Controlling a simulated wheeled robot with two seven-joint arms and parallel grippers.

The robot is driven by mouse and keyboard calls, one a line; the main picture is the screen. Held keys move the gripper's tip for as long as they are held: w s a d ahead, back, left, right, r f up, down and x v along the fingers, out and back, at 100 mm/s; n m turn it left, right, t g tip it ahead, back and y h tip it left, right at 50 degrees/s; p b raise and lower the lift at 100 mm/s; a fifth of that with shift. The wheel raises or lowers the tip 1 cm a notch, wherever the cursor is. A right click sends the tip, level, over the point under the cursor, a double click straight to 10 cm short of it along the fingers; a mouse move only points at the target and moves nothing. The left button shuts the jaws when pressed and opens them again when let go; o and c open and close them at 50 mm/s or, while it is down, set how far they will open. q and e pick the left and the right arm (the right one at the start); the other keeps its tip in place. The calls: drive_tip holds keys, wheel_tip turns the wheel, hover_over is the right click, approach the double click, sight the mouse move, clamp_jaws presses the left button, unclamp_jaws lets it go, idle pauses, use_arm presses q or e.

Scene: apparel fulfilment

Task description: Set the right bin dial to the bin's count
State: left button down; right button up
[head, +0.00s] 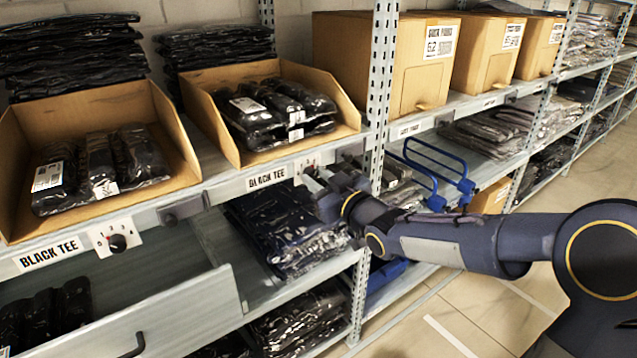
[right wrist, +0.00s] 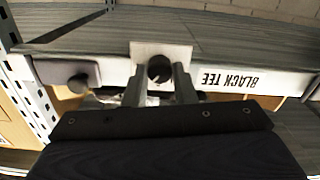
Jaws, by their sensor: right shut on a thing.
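The right bin (head: 348,122) is an open cardboard bin on the upper shelf, holding several black bagged tees (head: 285,107). Its dial is a black round knob (right wrist: 158,66) on a white plate (right wrist: 160,49), next to a BLACK TEE label (head: 267,178). My right gripper (head: 322,186) is at this dial. In the right wrist view its two fingers (right wrist: 159,80) straddle the knob, shut on it. In the head view the gripper hides the knob and only the top of the plate (head: 308,164) shows, so the setting cannot be read. My left gripper is not in view.
A left bin (head: 175,140) with black tees has its own dial (head: 117,243) below it. A grey knob-like part (head: 183,210) sits on the shelf edge between. Blue hooped rails (head: 435,160) stand right of the post (head: 382,85). Floor (head: 480,310) is clear in front.

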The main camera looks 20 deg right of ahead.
drive_tip(key=n+b, duration=0.3)
drive_tip(key=shift+f, duration=0.25)
drive_tip(key=n+b, duration=0.2)
drive_tip(key=shift+b, duration=0.3)
drive_tip(key=shift+r+n+b, duration=0.2)
drive_tip(key=shift+n+b, duration=0.6)
drive_tip(key=shift+n, duration=0.2)
drive_tip(key=o, duration=1)
